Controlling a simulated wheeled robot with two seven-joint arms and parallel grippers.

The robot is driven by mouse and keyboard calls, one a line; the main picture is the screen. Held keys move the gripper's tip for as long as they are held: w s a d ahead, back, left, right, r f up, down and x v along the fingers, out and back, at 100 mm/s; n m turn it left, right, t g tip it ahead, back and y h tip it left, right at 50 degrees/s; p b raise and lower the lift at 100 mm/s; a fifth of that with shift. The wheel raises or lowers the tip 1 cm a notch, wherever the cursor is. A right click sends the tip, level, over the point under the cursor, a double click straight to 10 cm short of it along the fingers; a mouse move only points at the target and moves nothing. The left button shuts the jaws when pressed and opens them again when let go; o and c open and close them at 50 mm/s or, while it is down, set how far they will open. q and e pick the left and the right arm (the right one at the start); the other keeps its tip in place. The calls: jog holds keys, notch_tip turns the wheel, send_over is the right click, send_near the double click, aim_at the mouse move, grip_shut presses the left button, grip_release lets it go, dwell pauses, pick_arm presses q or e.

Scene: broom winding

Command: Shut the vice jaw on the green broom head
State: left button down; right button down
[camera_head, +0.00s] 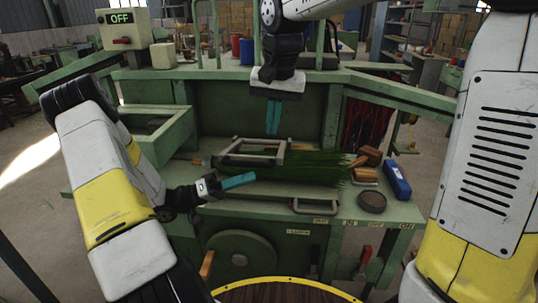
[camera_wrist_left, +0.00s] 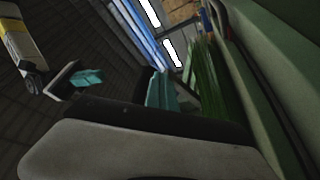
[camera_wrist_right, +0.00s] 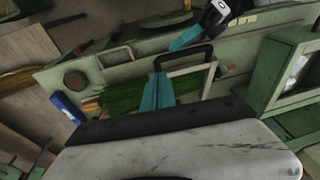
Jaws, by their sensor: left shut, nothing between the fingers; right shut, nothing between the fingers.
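The green broom head (camera_head: 318,166) lies flat on the green bench, bristles fanning right; its bristles also show in the left wrist view (camera_wrist_left: 215,85) and right wrist view (camera_wrist_right: 122,97). A pale rectangular frame, seemingly the vice jaw (camera_head: 283,155), stands around or over its left part; it also shows in the right wrist view (camera_wrist_right: 205,84). I cannot tell whether it clamps the broom. My left gripper (camera_head: 238,181) is shut and empty, in front of the frame. My right gripper (camera_head: 273,118) is shut and empty, pointing down above the frame and broom.
A round dark dish (camera_head: 372,202), a blue box (camera_head: 397,180) and wooden blocks (camera_head: 366,174) lie on the right. A green open tray (camera_head: 140,134) is at left. An "OFF" switch box (camera_head: 122,29) stands behind.

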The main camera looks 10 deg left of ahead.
aim_at(268, 163)
jog(key=x, duration=1)
jog(key=shift+d+f, duration=0.1)
